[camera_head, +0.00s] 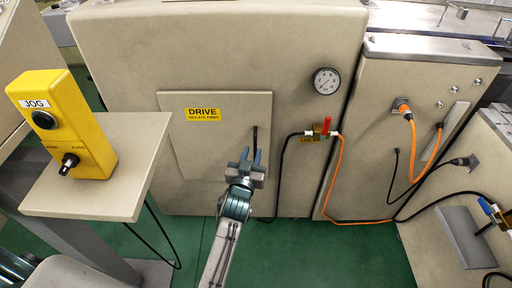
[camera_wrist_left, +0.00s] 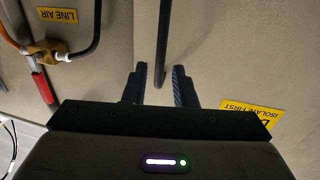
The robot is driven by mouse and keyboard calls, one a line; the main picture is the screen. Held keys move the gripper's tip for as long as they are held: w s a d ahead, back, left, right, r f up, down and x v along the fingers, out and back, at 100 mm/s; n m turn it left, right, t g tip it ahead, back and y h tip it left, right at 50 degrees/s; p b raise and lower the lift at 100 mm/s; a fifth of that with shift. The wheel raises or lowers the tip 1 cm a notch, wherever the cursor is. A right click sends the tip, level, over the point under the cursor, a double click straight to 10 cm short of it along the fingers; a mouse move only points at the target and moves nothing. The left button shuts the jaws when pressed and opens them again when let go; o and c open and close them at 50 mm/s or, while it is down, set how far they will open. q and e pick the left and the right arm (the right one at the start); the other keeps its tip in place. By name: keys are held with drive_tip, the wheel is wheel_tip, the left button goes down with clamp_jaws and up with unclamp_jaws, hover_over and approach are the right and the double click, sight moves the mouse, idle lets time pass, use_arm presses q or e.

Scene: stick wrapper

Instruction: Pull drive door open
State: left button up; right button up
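The drive door (camera_head: 215,150) is a beige panel on the front of the large machine, with a yellow DRIVE label (camera_head: 202,114). It looks shut. Its handle (camera_head: 255,138) is a thin black upright bar near the door's right edge. My left gripper (camera_head: 250,158) is at the handle's lower part. In the left wrist view the handle (camera_wrist_left: 163,40) comes down between the two fingertips (camera_wrist_left: 160,82), with gaps showing on both sides. The fingers are apart; whether either touches the bar I cannot tell. The right gripper is in neither view.
A yellow JOG box (camera_head: 62,125) stands on a beige shelf (camera_head: 95,185) at left. A pressure gauge (camera_head: 326,81) and a red-handled valve (camera_head: 325,130) with hoses are right of the door. Green floor (camera_head: 320,255) is clear below the machine.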

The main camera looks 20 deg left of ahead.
sight(255, 146)
use_arm(q)
drive_tip(key=shift+w+a+b, duration=0.2)
drive_tip(key=shift+w+b, duration=0.15)
drive_tip(key=shift+w, duration=2)
clamp_jaws()
